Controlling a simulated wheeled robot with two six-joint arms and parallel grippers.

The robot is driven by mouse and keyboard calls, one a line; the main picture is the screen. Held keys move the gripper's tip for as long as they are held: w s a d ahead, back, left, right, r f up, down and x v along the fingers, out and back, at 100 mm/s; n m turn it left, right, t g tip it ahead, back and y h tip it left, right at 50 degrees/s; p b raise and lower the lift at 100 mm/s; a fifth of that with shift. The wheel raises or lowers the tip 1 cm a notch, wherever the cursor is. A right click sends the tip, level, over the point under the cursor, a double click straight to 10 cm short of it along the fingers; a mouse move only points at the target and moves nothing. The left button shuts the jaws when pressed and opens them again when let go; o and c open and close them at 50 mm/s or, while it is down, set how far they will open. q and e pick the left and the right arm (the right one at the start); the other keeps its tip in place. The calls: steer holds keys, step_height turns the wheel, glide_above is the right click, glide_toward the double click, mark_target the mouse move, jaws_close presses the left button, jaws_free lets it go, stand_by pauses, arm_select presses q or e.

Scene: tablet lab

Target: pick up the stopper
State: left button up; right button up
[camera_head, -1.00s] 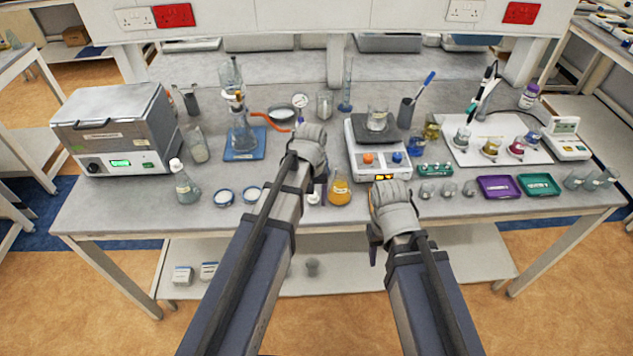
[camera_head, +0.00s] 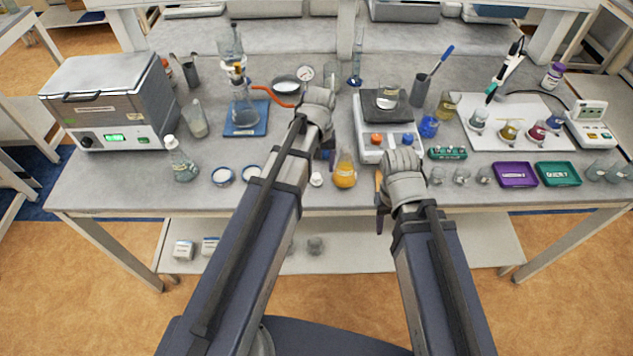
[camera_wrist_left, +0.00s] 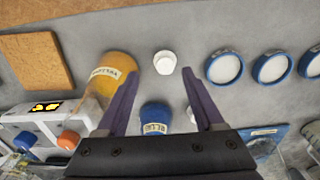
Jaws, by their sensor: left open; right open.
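The stopper (camera_head: 317,179) is a small white piece on the bench near its front edge, left of the flask of orange-yellow liquid (camera_head: 345,172). In the left wrist view the stopper (camera_wrist_left: 165,62) stands alone on the grey top, just beyond the fingertips and roughly between their lines. My left gripper (camera_wrist_left: 158,84) is open and empty, pointing down at the bench. In the head view my left gripper (camera_head: 327,150) is partly hidden by its own wrist. My right gripper (camera_head: 380,203) is open at the bench's front edge, right of the flask, away from the stopper.
Blue-rimmed dishes (camera_wrist_left: 224,67) lie on the other side. A balance (camera_head: 385,128) stands behind the flask.

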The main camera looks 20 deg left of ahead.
mark_target(316, 176)
arm_select(q)
steer(key=shift+f, duration=0.15)
steer(key=f+b, duration=0.5)
steer(key=shift+a+f, duration=0.15)
steer(key=shift+a, duration=0.25)
jaws_close()
